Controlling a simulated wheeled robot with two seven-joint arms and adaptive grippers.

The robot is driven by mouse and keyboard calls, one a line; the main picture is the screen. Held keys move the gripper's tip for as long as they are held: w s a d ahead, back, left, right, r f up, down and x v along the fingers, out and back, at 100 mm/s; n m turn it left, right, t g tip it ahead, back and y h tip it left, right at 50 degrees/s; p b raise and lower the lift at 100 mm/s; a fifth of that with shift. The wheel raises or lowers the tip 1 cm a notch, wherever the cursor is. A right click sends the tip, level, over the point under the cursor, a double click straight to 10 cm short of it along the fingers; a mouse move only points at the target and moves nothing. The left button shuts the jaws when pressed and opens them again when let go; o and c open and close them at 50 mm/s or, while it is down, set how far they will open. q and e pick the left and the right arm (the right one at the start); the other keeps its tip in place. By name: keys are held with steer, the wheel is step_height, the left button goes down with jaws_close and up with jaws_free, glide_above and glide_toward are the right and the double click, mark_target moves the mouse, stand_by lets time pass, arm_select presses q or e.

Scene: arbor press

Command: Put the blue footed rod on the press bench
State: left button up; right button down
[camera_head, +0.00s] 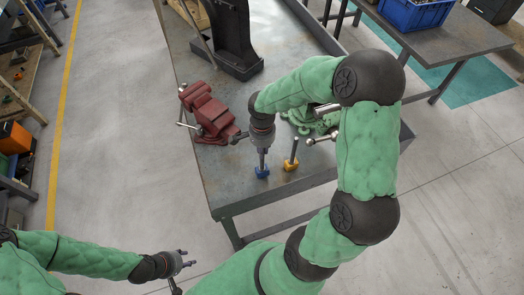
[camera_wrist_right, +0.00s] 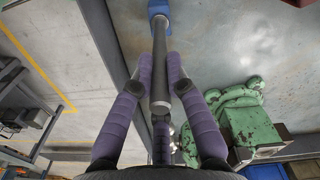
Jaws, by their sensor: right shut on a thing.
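The blue footed rod is a grey metal rod with a blue foot (camera_head: 262,172). It stands roughly upright at the front of the press bench (camera_head: 232,196), foot downward; I cannot tell whether the foot touches the top. My right gripper (camera_head: 262,150) is shut on the rod from above. In the right wrist view the rod (camera_wrist_right: 159,75) runs between the two purple fingers (camera_wrist_right: 159,68), with its blue foot (camera_wrist_right: 158,8) at the top edge. My left gripper (camera_head: 187,258) is open and empty, low at the left, away from the bench.
A yellow footed rod (camera_head: 291,164) stands just right of the blue one. A red vise (camera_head: 207,112) is to the left, and a green machine (camera_head: 312,119), partly hidden by my arm, is to the right. The black press (camera_head: 232,40) is behind. The bench's front left is bare.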

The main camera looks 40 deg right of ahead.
steer(key=shift+d+f, duration=0.1)
steer(key=shift+f, duration=0.4)
steer(key=shift+f, duration=0.15)
steer(key=c, duration=1.2)
jaws_free()
steer(key=shift+c, duration=0.2)
step_height(320, 180, up, 12)
steer(key=shift+r+p, duration=0.15)
steer(key=shift+p, duration=0.15)
